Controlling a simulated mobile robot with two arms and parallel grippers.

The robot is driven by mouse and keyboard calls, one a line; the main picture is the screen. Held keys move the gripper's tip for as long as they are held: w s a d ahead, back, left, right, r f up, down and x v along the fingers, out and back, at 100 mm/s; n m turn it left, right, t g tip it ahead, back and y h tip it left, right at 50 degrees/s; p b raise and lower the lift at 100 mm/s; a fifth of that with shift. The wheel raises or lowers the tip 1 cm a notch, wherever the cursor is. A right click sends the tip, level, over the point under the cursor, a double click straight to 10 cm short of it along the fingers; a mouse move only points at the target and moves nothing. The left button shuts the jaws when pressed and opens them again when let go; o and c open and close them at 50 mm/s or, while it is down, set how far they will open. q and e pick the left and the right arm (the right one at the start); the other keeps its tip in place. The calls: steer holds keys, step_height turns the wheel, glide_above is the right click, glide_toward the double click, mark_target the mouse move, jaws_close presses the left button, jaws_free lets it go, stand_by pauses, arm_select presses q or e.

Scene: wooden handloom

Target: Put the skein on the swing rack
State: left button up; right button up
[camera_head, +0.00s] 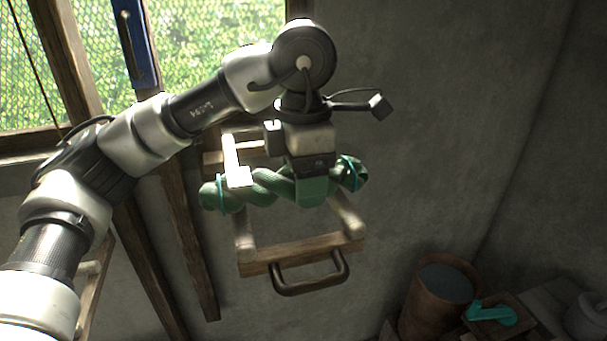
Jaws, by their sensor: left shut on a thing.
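A green twisted skein (263,187) with light teal ties near its two ends lies across the picture in the head view. My left gripper (312,188) comes down from above and is shut on the skein near its middle. The swing rack (300,252) is a wooden frame with a dark handle on its front bar and pale pegs. The skein is in front of or over the rack's upper part. I cannot tell whether it touches the rack. The gripper hides part of the skein and rack. My right gripper is not in view.
A wooden post (190,245) stands left of the rack, by a mesh window. A brown bucket (437,295) stands at the lower right, beside a teal object (492,314) on a wooden box and a grey pot (588,318). The wall area right of the rack is clear.

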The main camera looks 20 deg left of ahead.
arm_select(q)
steer(key=shift+s+d+f, duration=0.1)
steer(key=o, duration=1)
step_height(320, 180, up, 12)
